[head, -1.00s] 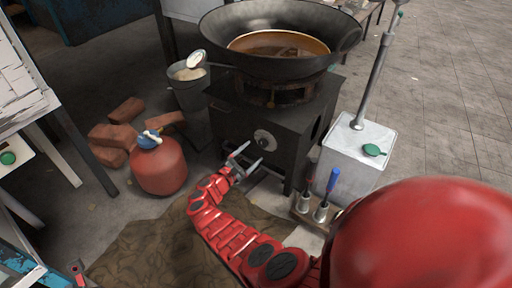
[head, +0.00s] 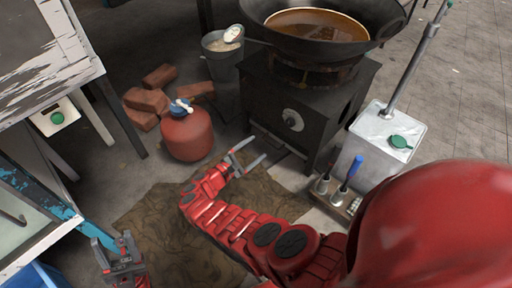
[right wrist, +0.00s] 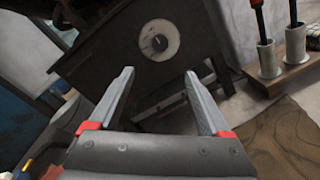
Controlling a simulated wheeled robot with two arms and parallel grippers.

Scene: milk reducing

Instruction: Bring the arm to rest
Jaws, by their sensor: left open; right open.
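My right gripper (head: 250,156) is open and empty, in front of the dark stove (head: 310,108) and apart from it. In the right wrist view its two grey fingers (right wrist: 158,84) are spread, with nothing between them; the stove's round pale knob (right wrist: 159,41) lies beyond them. The knob also shows in the head view (head: 292,120). My left gripper (head: 113,243) is open and empty at the lower left of the head view, low beside the brown mat; its arm is mostly out of view.
A wok (head: 400,28) with brownish liquid sits on the stove. A red gas bottle (head: 187,137), bricks (head: 147,100) and a bucket (head: 222,65) stand left. A tool holder (head: 337,204) and white box (head: 372,150) stand right. The brown mat (head: 160,222) is clear.

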